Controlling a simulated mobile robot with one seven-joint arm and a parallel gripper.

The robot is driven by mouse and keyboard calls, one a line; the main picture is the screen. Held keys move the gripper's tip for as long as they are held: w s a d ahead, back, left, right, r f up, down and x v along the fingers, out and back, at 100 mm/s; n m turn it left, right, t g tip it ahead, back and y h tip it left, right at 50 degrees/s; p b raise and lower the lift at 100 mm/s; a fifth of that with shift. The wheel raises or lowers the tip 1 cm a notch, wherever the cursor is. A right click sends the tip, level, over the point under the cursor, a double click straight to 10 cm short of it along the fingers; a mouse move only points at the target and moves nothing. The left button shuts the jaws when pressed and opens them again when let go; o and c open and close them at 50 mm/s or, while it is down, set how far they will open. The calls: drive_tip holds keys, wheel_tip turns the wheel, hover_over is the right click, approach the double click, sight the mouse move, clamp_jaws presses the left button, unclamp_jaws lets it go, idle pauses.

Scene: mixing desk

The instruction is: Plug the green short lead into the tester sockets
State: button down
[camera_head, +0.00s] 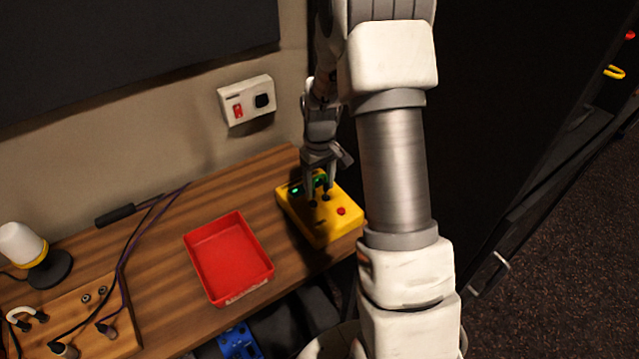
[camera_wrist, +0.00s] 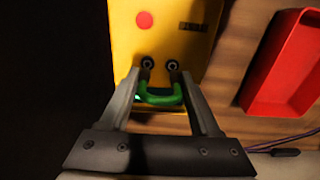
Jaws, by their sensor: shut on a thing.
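The yellow tester (camera_head: 322,221) lies on the desk at the right of the red tray in the head view, with a red button. In the wrist view the tester (camera_wrist: 165,42) shows two round dark sockets (camera_wrist: 147,63) side by side. My gripper (camera_wrist: 163,80) is shut on the green short lead (camera_wrist: 160,96), a U-shaped piece between the fingers. The lead's two ends point toward the sockets and look close to them; I cannot tell whether they touch. In the head view my gripper (camera_head: 318,190) is just above the tester, and the lead (camera_head: 320,180) is partly hidden by the fingers.
A red tray (camera_head: 268,268) stands left of the tester. A wooden board (camera_head: 92,318) with sockets and plugged dark cables is at the front left, beside a white-topped lamp (camera_head: 22,244). A wall box (camera_head: 246,100) with a red switch is behind. A blue item (camera_head: 238,343) lies below the desk edge.

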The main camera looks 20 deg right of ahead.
sight(320, 176)
drive_tip(key=shift+f+b, duration=0.4)
drive_tip(key=shift+f, duration=0.3)
drive_tip(key=shift+f+b, duration=0.55)
drive_tip(key=shift+b, duration=0.1)
idle(1.8)
unclamp_jaws()
wheel_tip(320, 176, up, 17)
drive_tip(key=shift+r+p, duration=0.2)
drive_tip(key=shift+p, duration=0.1)
idle(0.3)
idle(0.5)
